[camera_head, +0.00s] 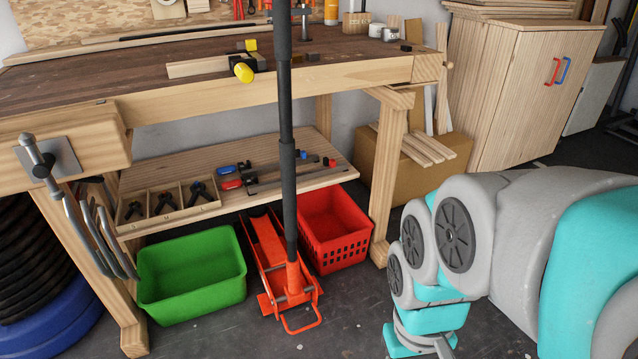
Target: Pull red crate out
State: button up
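The red crate (344,250) is an open plastic box with slotted walls. It stands upright on the floor under the workbench, between the red floor jack and the bench's right front leg. The lower shelf overhangs its back part, and the jack's handle passes close to its left side. Its front wall faces the open floor. My arm comes in from the right edge and bends down to the bottom edge, right of the crate and apart from it. My gripper's fingers are outside the picture.
The red jack (268,252) with its tall black handle (287,120) stands left of the crate. A green bin (192,271) is further left. The bench leg (384,190) bounds the right side, with a cardboard box behind. Floor in front of the crate is clear.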

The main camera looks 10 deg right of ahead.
aim_at(334, 233)
jog(key=i+z, duration=0.35)
jog(key=i+j+z, duration=0.1)
jog(key=i+z, duration=0.25)
jog(key=i+j+z, duration=0.35)
jog(key=i+l, duration=0.1)
